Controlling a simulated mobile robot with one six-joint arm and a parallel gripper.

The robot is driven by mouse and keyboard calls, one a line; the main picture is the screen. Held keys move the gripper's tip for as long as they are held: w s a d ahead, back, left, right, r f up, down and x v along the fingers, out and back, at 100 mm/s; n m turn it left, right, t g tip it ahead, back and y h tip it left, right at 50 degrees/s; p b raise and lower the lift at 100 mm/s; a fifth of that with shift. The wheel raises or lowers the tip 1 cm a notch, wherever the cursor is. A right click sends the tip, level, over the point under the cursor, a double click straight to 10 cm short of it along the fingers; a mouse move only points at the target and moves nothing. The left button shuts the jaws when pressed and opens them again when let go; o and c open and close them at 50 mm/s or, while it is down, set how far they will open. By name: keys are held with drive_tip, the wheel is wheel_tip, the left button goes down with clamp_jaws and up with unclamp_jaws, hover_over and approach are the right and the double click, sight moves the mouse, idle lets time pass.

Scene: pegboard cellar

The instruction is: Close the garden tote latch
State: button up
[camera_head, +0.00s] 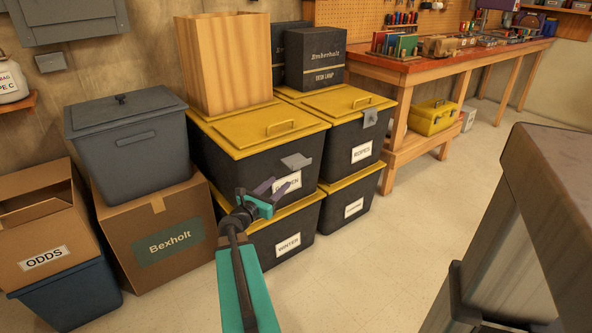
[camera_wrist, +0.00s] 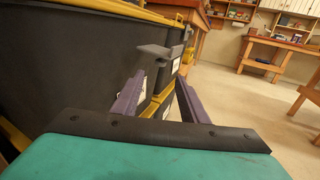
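The garden tote (camera_head: 230,160) is a black box with a yellow lid (camera_head: 255,127); its white label (camera_head: 291,181) is partly hidden by my gripper. Its grey latch (camera_head: 296,161) juts outward from the front below the lid rim, not flat against the wall. In the wrist view the latch (camera_wrist: 153,52) sticks out from the dark tote wall (camera_wrist: 70,60), ahead of my fingers. My gripper (camera_head: 274,188) is in front of the tote, a little below and left of the latch. In the wrist view its purple fingers (camera_wrist: 159,88) are apart with nothing held between them.
The Winter tote (camera_head: 262,241) is directly below. The Ropes tote (camera_head: 350,142), with its own latch (camera_head: 370,117), stands to the right. A wooden box (camera_head: 222,65) sits on the garden tote. The Bexholt carton (camera_head: 160,240) is at left. The floor (camera_head: 370,240) is clear at right.

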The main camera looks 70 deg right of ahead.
sight(296, 168)
drive_tip(key=shift+s+d+b, duration=0.35)
drive_tip(key=shift+s+d, duration=0.05)
drive_tip(key=shift+d, duration=1.85)
drive_tip(key=shift+s+d+b, duration=0.3)
drive_tip(key=shift+s+d, duration=0.15)
drive_tip(key=shift+d, duration=1.8)
drive_tip(key=shift+s+d+b, duration=0.35)
drive_tip(key=shift+s+d, duration=0.05)
drive_tip(key=shift+d, duration=1.85)
drive_tip(key=shift+c, duration=0.2)
